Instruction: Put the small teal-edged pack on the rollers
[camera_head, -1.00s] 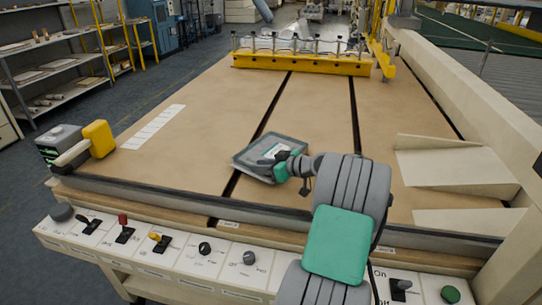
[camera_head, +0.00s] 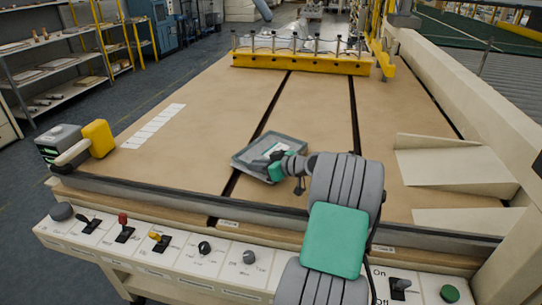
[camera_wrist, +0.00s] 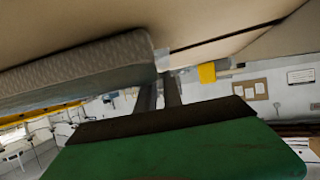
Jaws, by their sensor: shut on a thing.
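The small pack (camera_head: 249,155) is a flat grey slab with a pale label and a hint of teal on top. It is at the near middle of the tan table, over a dark slot. My gripper (camera_head: 273,158) is shut on its right, near side. In the wrist view the pack (camera_wrist: 75,72) shows as a thick grey edge at left, by my fingers (camera_wrist: 160,95). I cannot tell whether it touches the table or is slightly raised. A grey ridged surface that looks like the rollers (camera_head: 490,75) lies at the far right, beyond the cream rail.
The tan table (camera_head: 215,105) is mostly clear. A yellow bar with upright pegs (camera_head: 300,64) crosses its far end. Cream angled plates (camera_head: 450,165) stand at right. A cream rail (camera_head: 480,95) borders the right side. A yellow-and-grey device (camera_head: 98,138) sits at the left corner.

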